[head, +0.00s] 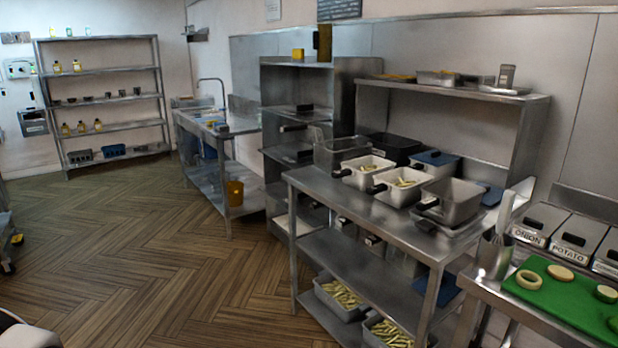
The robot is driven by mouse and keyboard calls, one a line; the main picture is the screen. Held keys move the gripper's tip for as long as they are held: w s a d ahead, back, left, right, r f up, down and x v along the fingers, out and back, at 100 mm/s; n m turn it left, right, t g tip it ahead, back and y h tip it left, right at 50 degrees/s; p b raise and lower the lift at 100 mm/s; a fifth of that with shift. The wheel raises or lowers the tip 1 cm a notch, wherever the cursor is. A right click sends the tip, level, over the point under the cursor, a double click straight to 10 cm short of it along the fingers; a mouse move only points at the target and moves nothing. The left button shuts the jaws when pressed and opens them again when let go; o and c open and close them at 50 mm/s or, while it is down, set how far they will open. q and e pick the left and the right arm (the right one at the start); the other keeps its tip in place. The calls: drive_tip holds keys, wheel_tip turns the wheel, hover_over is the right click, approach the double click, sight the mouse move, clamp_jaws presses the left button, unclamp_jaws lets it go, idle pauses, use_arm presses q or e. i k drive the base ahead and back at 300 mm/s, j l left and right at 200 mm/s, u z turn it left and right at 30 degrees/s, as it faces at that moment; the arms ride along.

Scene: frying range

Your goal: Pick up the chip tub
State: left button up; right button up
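Several containers hold chips, and I cannot tell which one is the chip tub. A grey tub of chips (336,311) sits on the bottom shelf of the steel table. A second grey tub of chips (371,338) is beside it, nearer me and cut by the picture's lower edge. On the table top, a pale container with a dark handle (361,180) holds chips. A similar pale container (394,198) to its right also holds chips. Neither of my grippers is in view.
The steel table (330,188) also bears empty grey containers (452,204). A counter with a green board (560,300) stands at the right. A sink bench (235,128) and shelf rack (100,72) stand farther back. The wooden floor (150,240) left of the table is clear.

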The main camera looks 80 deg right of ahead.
sight(399, 188)
drive_tip(key=l+z, duration=0.2)
drive_tip(key=z, duration=0.25)
drive_tip(key=l+z, duration=0.15)
drive_tip(key=z, duration=0.3)
drive_tip(key=i+l+z, duration=0.15)
drive_tip(key=z, duration=0.25)
drive_tip(key=i+l+z, duration=0.1)
drive_tip(key=z, duration=0.35)
drive_tip(key=i+l+z, duration=0.1)
drive_tip(key=z, duration=0.35)
drive_tip(key=i+l+z, duration=0.1)
drive_tip(key=z, duration=0.35)
drive_tip(key=i+z, duration=0.15)
drive_tip(key=z, duration=0.3)
